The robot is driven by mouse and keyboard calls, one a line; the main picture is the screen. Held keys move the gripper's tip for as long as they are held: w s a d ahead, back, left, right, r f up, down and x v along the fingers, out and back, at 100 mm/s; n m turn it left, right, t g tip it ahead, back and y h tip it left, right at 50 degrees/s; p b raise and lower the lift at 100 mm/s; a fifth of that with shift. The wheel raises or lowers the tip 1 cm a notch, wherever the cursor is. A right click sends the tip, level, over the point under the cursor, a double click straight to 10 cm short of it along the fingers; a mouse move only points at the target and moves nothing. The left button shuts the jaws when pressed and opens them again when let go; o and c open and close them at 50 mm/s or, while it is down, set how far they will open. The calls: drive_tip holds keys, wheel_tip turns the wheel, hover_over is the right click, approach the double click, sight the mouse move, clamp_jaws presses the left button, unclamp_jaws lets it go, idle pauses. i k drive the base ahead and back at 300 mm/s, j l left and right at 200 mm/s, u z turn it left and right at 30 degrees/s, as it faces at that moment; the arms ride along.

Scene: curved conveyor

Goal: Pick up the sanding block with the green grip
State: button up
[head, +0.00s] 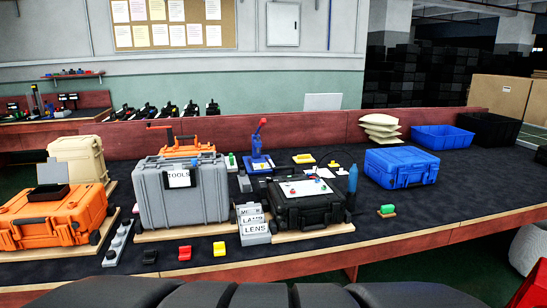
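The sanding block with the green grip (387,209) sits on the dark table at the right. It is small, with a green top on a tan base. It stands in front of the closed blue case and to the right of the black case. Nothing covers it. My gripper is not in view.
A blue case (401,168) stands behind the block and a black case (309,209) to its left. A blue bottle-like tool (352,180) stands between them. Small black (150,256), red (185,253) and yellow (219,249) pieces lie front left. The table is clear right of the block.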

sight(387, 211)
drive_tip(key=l, duration=0.2)
drive_tip(key=i+l, duration=0.35)
drive_tip(key=i+l+z, duration=0.1)
drive_tip(key=i+l, duration=0.2)
drive_tip(key=i, duration=0.2)
drive_tip(key=i+l+z, duration=0.1)
drive_tip(key=i+l, duration=0.2)
drive_tip(key=i, duration=0.15)
drive_tip(key=i+l, duration=0.25)
drive_tip(key=i, duration=0.2)
